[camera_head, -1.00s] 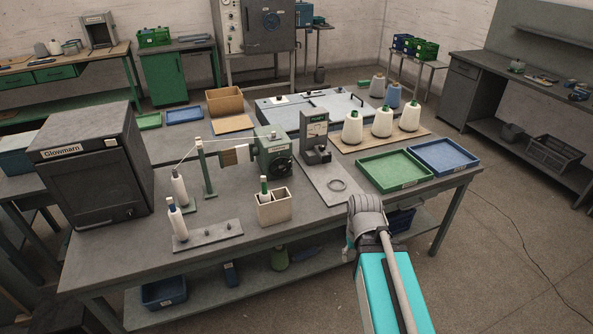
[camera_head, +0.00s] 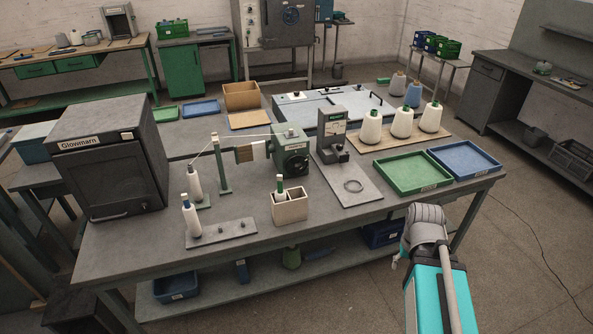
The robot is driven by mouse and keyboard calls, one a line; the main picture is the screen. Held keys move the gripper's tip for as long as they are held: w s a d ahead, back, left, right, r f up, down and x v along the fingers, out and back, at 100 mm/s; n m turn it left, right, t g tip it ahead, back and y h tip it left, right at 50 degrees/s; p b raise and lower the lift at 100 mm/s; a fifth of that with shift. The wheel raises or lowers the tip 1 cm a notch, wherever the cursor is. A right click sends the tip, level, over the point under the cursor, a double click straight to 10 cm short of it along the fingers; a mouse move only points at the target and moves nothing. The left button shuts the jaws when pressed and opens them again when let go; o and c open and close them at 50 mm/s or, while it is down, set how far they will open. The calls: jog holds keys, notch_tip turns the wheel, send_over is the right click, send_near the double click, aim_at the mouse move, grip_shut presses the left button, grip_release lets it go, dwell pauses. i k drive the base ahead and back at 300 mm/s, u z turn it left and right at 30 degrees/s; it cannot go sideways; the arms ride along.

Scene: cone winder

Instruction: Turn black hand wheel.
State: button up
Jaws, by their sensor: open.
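The black hand wheel (camera_head: 294,167) is on the front face of the green cone winder (camera_head: 281,140), in the middle of the grey workbench (camera_head: 322,215). It looks round and dark; its turned angle is too small to tell. A thread runs from the winder to a green post (camera_head: 222,163) at its left. My arm (camera_head: 424,240) is at the lower right, beyond the bench's front edge and well apart from the wheel.
A beige bin (camera_head: 290,207) stands in front of the winder. A grey gauge stand (camera_head: 332,130) is right of it, with a ring (camera_head: 353,186) on its plate. Green (camera_head: 411,188) and blue (camera_head: 485,175) trays lie at the right end.

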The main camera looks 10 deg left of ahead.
aim_at(298, 167)
jog(key=z, duration=0.1)
jog(key=i, duration=1)
jog(key=u, duration=0.05)
